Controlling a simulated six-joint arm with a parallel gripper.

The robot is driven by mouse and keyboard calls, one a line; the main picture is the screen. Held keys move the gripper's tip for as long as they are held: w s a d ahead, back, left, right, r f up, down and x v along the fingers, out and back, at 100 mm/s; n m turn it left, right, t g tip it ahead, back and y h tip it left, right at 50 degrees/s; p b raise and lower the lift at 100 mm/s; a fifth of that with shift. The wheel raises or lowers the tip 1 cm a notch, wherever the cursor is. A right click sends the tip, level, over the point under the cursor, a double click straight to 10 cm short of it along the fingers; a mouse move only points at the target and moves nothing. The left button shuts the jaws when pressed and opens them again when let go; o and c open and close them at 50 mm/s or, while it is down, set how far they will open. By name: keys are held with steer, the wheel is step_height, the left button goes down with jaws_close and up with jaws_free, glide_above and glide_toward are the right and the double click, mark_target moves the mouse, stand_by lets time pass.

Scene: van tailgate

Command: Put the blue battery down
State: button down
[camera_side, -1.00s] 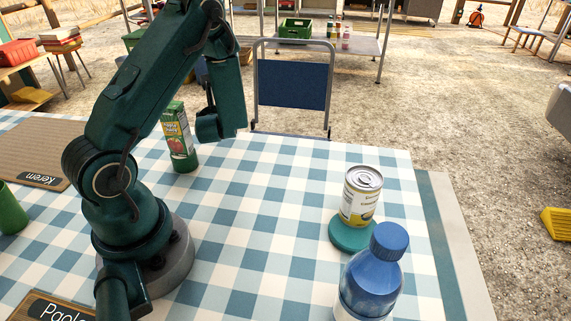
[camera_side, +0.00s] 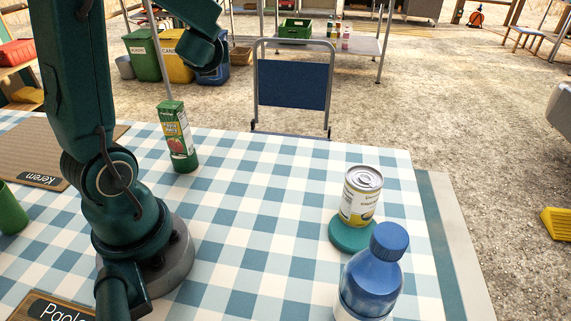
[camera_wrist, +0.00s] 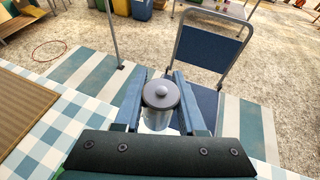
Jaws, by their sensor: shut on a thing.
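My gripper (camera_wrist: 162,98) is shut on the blue battery (camera_wrist: 160,97), which stands between the two fingers in the wrist view. Its grey top with a round nub faces the camera, and a bluish side shows below it. In the side view my gripper (camera_side: 205,55) is raised high, near the far left part of the checked table (camera_side: 250,190). The battery cannot be made out there.
On the table stand a green tomato carton (camera_side: 177,138), a can (camera_side: 360,197) on a teal disc (camera_side: 351,236), and a blue bottle (camera_side: 372,275). A blue chair (camera_side: 292,85) stands behind. Bins, including a yellow one (camera_side: 176,60), are at the back left. The table middle is clear.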

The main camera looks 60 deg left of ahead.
steer(key=m+t+h, duration=0.5)
steer(key=m, duration=0.1)
glide_above(321, 169)
step_height(321, 169, down, 13)
steer(key=shift+s+f, duration=0.15)
steer(key=shift+f, duration=2.05)
steer(key=shift+f, duration=0.1)
steer(key=shift+c, duration=2.4)
jaws_free()
